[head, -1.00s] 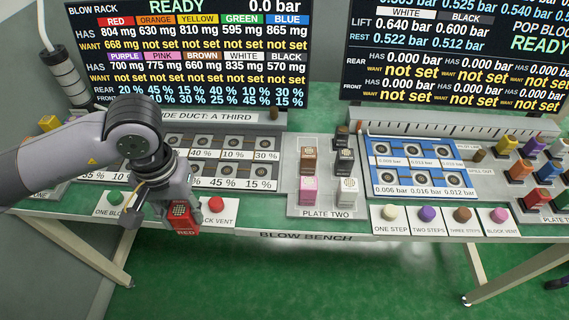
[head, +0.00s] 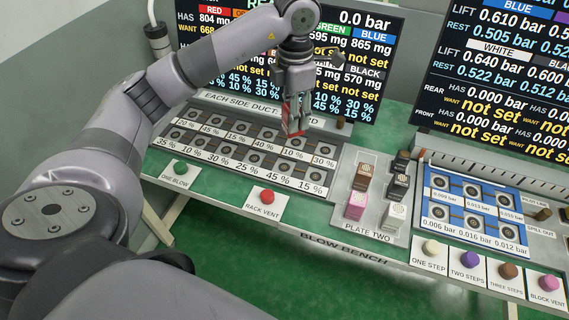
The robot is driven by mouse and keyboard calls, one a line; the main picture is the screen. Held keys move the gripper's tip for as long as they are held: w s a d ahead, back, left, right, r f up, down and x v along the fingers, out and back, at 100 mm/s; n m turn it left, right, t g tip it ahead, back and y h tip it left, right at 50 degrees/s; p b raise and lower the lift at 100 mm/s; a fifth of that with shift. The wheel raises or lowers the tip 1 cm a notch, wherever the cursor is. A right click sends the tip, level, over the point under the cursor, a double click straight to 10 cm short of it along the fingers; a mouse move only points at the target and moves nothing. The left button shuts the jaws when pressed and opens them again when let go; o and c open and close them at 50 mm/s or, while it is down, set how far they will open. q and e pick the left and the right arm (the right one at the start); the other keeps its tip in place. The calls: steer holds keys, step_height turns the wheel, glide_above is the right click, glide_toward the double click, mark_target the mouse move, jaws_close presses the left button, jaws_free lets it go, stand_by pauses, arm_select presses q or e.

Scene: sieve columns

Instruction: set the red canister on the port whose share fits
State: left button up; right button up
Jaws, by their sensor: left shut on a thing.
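My left gripper (head: 293,105) is shut on the red canister (head: 290,124). It holds it over the rear row of the rack of ports (head: 208,167), tilted in the picture, close to the port labelled 10 %. I cannot tell whether the canister touches that port. The rear labels read 20, 45, 15, 40, 10 and 30 %. Front labels include 35, 25, 45 and 15 %. The screen (head: 358,55) behind, partly covered by my arm, lists red with 804 mg. My right gripper is not in view.
A green button (head: 180,167) and a red rack vent button (head: 267,195) stand in front of the rack. Plate two (head: 377,226) holds brown, black, pink and white canisters. A blue port panel (head: 433,213) lies to the right.

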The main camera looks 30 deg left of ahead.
arm_select(q)
steer(key=w+a+r+n, duration=0.15)
steer(key=a+n, duration=0.25)
steer(key=n, duration=0.5)
step_height(320, 180, down, 20)
steer(key=p, duration=0.2)
steer(key=shift+w+d+r+p, duration=0.15)
steer(key=shift+r+p, duration=0.05)
steer(key=shift+p, duration=0.15)
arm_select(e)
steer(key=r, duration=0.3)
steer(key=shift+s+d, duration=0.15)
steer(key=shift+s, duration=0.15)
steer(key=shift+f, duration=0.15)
arm_select(q)
steer(key=o, duration=1.3)
steer(key=shift+f, duration=0.1)
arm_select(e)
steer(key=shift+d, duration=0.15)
